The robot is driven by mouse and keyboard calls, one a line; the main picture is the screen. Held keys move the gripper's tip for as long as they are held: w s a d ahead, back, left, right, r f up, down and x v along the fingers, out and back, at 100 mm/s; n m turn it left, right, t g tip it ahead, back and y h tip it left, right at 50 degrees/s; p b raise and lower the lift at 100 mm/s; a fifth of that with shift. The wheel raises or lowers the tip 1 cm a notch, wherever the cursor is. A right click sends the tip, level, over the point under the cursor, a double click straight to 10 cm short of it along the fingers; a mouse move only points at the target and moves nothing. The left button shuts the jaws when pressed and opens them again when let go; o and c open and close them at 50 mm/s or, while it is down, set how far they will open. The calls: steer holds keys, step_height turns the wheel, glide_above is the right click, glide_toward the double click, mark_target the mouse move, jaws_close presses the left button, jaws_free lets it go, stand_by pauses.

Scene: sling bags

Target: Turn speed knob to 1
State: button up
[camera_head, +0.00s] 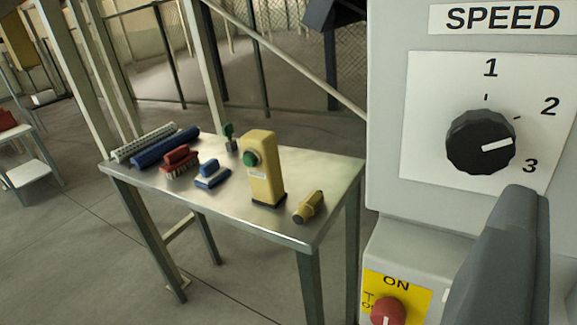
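The speed knob (481,143) is a black round dial on a white plate (425,120) under the word SPEED, at the upper right. The marks 1, 2 and 3 run from its top round to its right. Its white pointer line aims right and slightly up, below the tick for 2 and nearest the 3. My gripper (510,245) shows only as a dark grey part at the lower right, below the knob. It looks apart from the knob. Its fingertips cannot be made out clearly, so its opening is hidden.
A red switch (388,311) on a yellow ON plate sits below the panel. A metal table (225,208) at left holds a yellow button box (262,170), a yellow cylinder (309,206) and several brushes.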

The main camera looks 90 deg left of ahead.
mark_target(478, 152)
step_height(478, 152, down, 3)
steer(key=s+a+g+y, duration=0.2)
steer(key=s, duration=0.1)
steer(key=b+x, duration=0.1)
steer(key=x, duration=1.3)
steer(key=shift+b, duration=0.4)
steer(key=shift+c, duration=0.2)
